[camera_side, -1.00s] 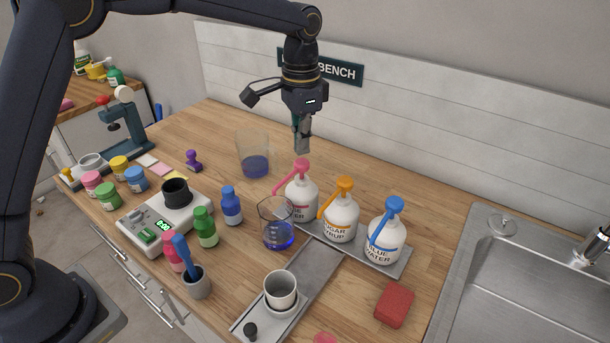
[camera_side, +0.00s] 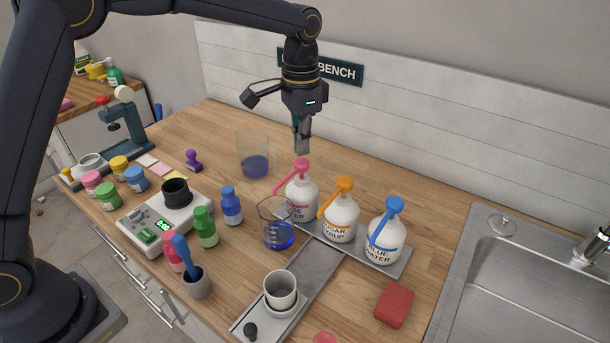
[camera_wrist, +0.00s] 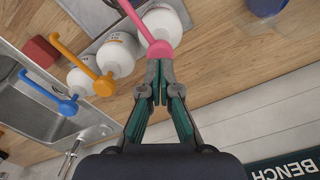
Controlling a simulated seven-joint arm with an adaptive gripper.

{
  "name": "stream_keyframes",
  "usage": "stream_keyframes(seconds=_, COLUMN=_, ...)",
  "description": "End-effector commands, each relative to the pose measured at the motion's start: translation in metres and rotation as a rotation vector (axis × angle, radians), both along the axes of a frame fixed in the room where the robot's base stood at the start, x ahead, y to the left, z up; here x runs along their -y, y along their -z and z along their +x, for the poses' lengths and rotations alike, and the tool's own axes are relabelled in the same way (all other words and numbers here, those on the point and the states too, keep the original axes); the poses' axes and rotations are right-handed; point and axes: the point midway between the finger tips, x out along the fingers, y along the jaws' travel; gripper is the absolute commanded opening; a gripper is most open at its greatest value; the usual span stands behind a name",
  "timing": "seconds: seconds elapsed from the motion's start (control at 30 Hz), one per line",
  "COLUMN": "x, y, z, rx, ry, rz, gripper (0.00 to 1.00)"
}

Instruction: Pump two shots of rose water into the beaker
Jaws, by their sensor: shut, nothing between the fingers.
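The glass beaker (camera_side: 277,233) stands in front of this bottle and holds blue liquid at the bottom. The pink nozzle points toward the beaker's side. My gripper (camera_side: 302,151) is shut and empty, pointing down just above the pink pump head. In the wrist view its closed fingertips (camera_wrist: 160,62) are close to the pump head; I cannot tell whether they touch.
An orange-pump sugar syrup bottle (camera_side: 341,220) and a blue-pump bottle (camera_side: 386,240) stand to the right on the same tray. A larger glass vessel (camera_side: 252,158) stands behind left. The sink (camera_side: 520,285) is right.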

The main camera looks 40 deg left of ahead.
Motion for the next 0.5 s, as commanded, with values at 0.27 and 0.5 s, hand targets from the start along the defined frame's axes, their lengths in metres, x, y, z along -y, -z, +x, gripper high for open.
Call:
stream_keyframes(seconds=0.27, x=0.0, y=0.0, z=0.0, rx=0.0, ry=0.0, rz=0.0, gripper=0.0)
stream_keyframes(seconds=0.5, x=0.0, y=0.0032, z=0.0001, rx=0.0, ry=0.0, rz=0.0, gripper=0.0)
